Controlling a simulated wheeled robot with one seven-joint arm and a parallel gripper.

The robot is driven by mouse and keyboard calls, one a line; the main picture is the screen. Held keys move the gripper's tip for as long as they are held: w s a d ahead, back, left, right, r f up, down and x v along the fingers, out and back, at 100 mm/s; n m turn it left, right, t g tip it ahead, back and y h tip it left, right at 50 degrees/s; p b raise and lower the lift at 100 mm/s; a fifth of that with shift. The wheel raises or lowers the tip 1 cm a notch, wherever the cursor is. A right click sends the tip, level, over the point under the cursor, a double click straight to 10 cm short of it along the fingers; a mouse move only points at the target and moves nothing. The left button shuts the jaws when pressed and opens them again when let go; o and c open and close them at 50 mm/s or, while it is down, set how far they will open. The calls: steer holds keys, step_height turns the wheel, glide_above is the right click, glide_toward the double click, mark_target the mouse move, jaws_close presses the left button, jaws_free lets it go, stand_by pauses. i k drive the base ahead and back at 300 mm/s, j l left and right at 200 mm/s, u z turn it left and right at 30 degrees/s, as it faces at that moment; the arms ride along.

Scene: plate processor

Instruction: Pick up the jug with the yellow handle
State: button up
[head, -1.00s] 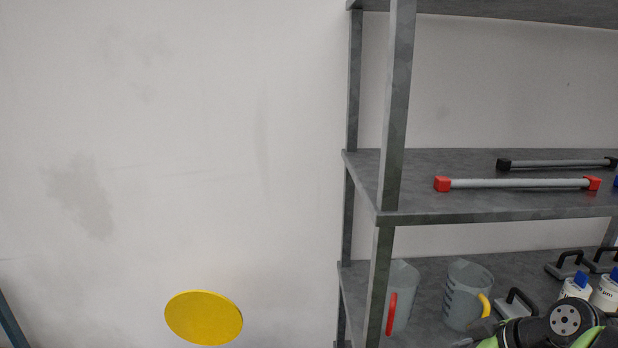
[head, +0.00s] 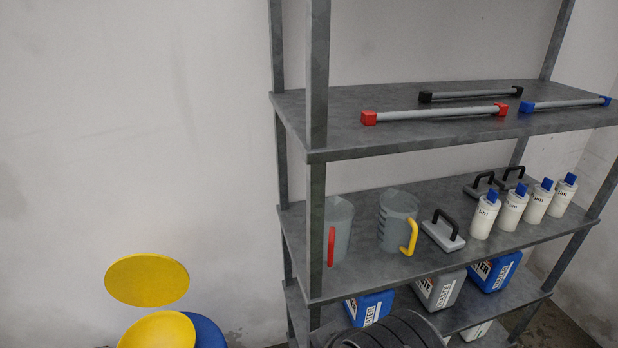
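The jug with the yellow handle (head: 395,222) stands upright on the middle shelf (head: 375,272) of a grey rack. It is grey and translucent, and its yellow handle (head: 409,237) faces front right. A similar jug with a red handle (head: 341,225) stands to its left, partly hidden by the front rack post.
A grey block with a black handle (head: 442,233) stands close right of the yellow-handled jug. White bottles with blue caps (head: 481,217) stand further right. Bars lie on the shelf above (head: 350,135). Canisters (head: 439,289) stand below. A dark ridged shape (head: 400,332) shows at the bottom.

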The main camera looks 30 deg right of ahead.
mark_target(400, 229)
steer(key=z, duration=1.4)
steer(key=u, duration=2.15)
steer(key=z, duration=2.15)
steer(key=i+l+u, duration=0.1)
steer(key=l+u, duration=0.25)
steer(key=i+l+u, duration=0.1)
steer(key=u, duration=0.3)
steer(key=l+u, duration=0.35)
